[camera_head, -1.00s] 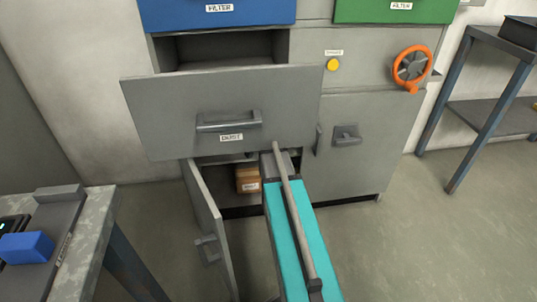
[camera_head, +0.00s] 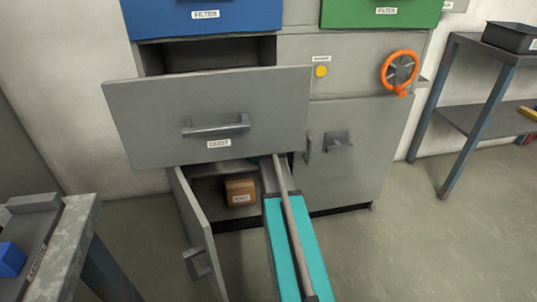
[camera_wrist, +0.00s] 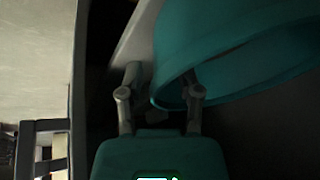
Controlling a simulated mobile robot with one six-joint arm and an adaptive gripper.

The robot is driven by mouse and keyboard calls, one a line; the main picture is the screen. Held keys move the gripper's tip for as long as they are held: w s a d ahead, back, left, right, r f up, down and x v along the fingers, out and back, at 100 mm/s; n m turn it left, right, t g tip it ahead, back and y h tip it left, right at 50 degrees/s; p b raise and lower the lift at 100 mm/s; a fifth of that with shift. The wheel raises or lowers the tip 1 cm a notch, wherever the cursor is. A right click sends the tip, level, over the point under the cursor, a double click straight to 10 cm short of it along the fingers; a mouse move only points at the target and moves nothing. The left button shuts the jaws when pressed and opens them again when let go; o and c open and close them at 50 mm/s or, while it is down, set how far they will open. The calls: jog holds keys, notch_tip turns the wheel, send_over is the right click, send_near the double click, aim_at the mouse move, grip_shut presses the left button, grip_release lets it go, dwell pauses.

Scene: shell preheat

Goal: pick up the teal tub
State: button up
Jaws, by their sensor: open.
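The teal tub (camera_wrist: 235,50) fills the upper right of the wrist view, close up and seen partly, with its curved rim towards my fingers. My gripper (camera_wrist: 160,98) is open. The right finger overlaps the tub's rim and part of the rim lies between the fingers; whether they touch it I cannot tell. In the head view my teal arm reaches to the grey cabinet (camera_head: 350,165), and its end goes out of sight under the open dust drawer (camera_head: 205,120).
A hinged door (camera_head: 198,235) stands open left of my arm. A brown box (camera_head: 240,191) sits inside the lower compartment. A workbench (camera_head: 75,240) is at the left, and a table (camera_head: 470,75) at the right. An orange handwheel (camera_head: 399,70) is on the cabinet. The floor at right is clear.

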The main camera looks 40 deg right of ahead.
jog(key=shift+w+d+f+b, duration=0.1)
jog(key=shift+d+f+b, duration=0.1)
jog(key=shift+f+b, duration=0.25)
jog(key=shift+f, duration=0.1)
grip_shut()
